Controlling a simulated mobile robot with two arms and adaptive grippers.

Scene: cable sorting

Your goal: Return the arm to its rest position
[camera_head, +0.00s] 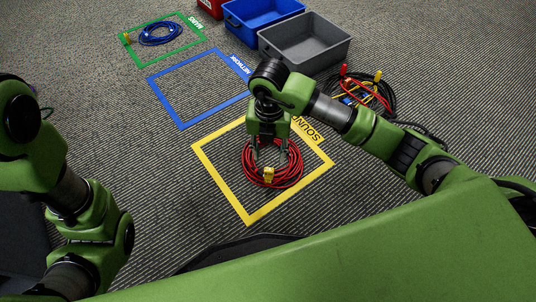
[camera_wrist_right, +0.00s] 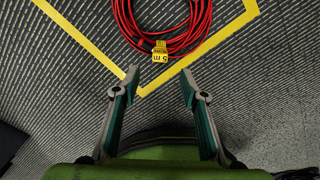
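My right gripper (camera_head: 268,152) hangs over the yellow SOUND square (camera_head: 213,180) in the head view. In the right wrist view my right gripper (camera_wrist_right: 160,82) is open, with nothing between its fingers. A coiled red cable (camera_head: 290,172) with a yellow tag lies inside the yellow square. In the right wrist view the red cable (camera_wrist_right: 185,40) lies beyond the fingertips, apart from them, and its tag reads "5 m". My left arm stands at the left of the head view, and its gripper is not seen.
A blue cable coil (camera_head: 160,33) lies in the green MAINS square (camera_head: 140,63). The blue NETWORK square (camera_head: 172,107) is empty. A mixed cable pile (camera_head: 372,90) lies at the right behind my right arm. Blue (camera_head: 262,15), grey (camera_head: 304,41) and red (camera_head: 211,6) bins stand at the back.

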